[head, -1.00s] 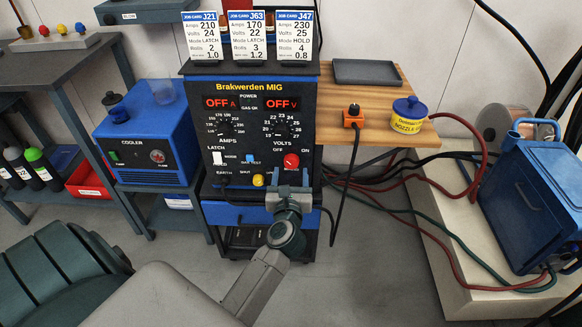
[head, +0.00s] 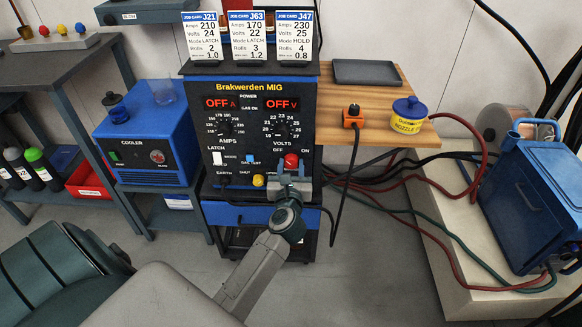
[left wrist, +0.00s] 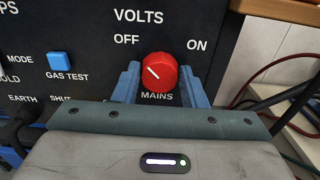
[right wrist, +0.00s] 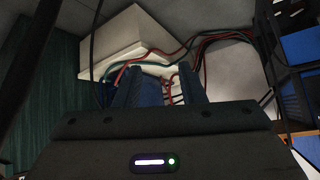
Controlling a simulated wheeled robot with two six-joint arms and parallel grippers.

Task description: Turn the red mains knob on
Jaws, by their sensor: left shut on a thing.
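The red mains knob (head: 291,160) is at the lower right of the black Brakwerden MIG panel (head: 262,88). In the left wrist view the knob (left wrist: 159,72) sits between the OFF and ON labels, and its white pointer line tilts up-left toward OFF. My left gripper (head: 289,177) is shut on the knob, with one blue finger on each side in the left wrist view. Both red displays on the panel read OFF. My right gripper (right wrist: 160,90) shows only in the right wrist view, open, with nothing visible held between its fingers.
The blue gas test button (left wrist: 59,61) is left of the knob. A wooden shelf (head: 382,129) with an orange socket (head: 353,117) and a yellow nozzle pot (head: 409,116) juts out at right. Cables hang below it. The blue cooler (head: 150,137) stands at left.

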